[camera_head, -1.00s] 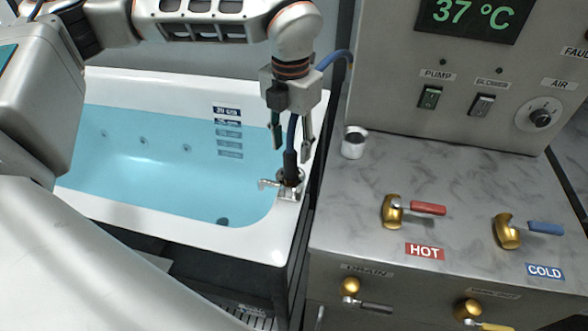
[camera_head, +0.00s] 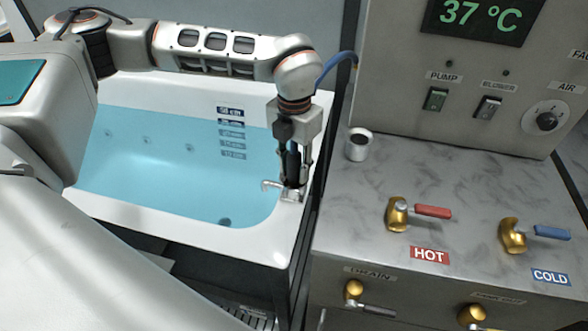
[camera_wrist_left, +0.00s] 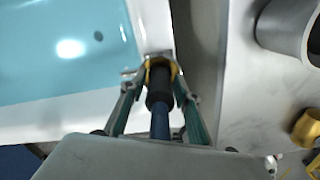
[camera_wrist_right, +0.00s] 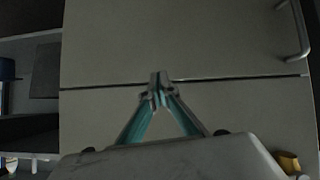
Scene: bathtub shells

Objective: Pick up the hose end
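The hose end (camera_head: 293,167) is a black sleeve on a blue hose, standing upright at the metal fitting on the tub's near right corner. In the left wrist view the black hose end (camera_wrist_left: 160,84) lies between my fingers, above a brass-coloured ring. My left gripper (camera_head: 294,178) points down over it; its two fingers have closed in on both sides and appear to grip it. The left gripper also shows in its wrist view (camera_wrist_left: 160,90). My right gripper (camera_wrist_right: 158,80) is shut and empty, facing grey panels; it is not seen in the head view.
The white bathtub (camera_head: 240,240) holds blue water. To the right a marbled counter (camera_head: 345,205) carries a metal cup (camera_head: 358,146), a red-handled HOT valve (camera_head: 398,213) and a blue-handled COLD valve (camera_head: 513,236). A control panel (camera_head: 400,100) rises behind it.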

